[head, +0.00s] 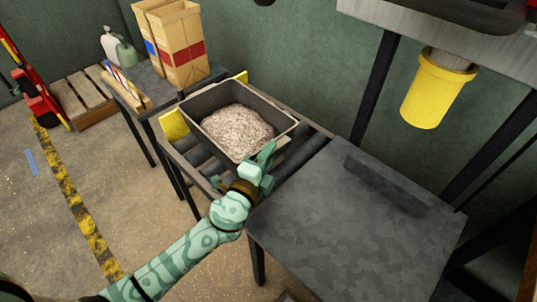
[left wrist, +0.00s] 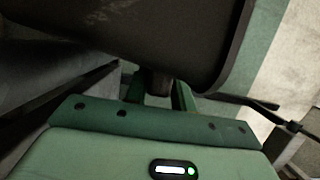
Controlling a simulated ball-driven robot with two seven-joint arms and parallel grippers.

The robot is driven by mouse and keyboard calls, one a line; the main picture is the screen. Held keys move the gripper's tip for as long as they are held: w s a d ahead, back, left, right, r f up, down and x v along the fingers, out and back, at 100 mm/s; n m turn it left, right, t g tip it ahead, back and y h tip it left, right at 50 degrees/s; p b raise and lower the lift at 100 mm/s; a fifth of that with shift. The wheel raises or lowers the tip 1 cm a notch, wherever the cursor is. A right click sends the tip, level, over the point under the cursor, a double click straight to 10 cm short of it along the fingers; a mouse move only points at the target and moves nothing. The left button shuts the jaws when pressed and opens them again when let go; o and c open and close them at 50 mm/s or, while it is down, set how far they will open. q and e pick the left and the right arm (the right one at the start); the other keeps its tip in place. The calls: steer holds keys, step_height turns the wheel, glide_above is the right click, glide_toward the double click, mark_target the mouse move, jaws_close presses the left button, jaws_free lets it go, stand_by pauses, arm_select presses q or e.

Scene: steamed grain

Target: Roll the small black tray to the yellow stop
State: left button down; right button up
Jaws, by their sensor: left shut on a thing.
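The small black tray (head: 285,128), filled with pale grain (head: 237,131), sits level on the roller track. The yellow stop shows as two yellow ends (head: 174,125) at the track's far-left end, on either side of the tray's far edge; its middle is hidden behind the tray. I cannot tell whether the tray touches it. My left gripper (head: 267,158) is shut on the tray's near end. In the left wrist view the tray's dark underside and wall (left wrist: 150,40) fill the top, with my fingers (left wrist: 160,88) against it. My right gripper is not in view.
Rollers (head: 305,150) lie bare between the tray and a grey metal table (head: 350,225) at the right. A side table with paper sacks (head: 178,45) stands beyond the stop. A yellow cylinder (head: 435,92) hangs at upper right. A pallet (head: 85,92) stands at left.

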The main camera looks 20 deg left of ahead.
arm_select(q)
steer(key=shift+s+f, duration=0.15)
steer(key=shift+f, duration=0.35)
steer(key=c, duration=1.1)
jaws_free()
steer(key=shift+a, duration=0.1)
steer(key=shift+r, duration=0.15)
steer(key=shift+r, duration=0.1)
steer(key=s, duration=0.6)
steer(key=shift+s+a+f, duration=0.2)
steer(key=shift+s+a, duration=0.1)
steer(key=shift+s, duration=0.25)
steer(key=shift+s+r, duration=0.1)
steer(key=shift+s, duration=0.05)
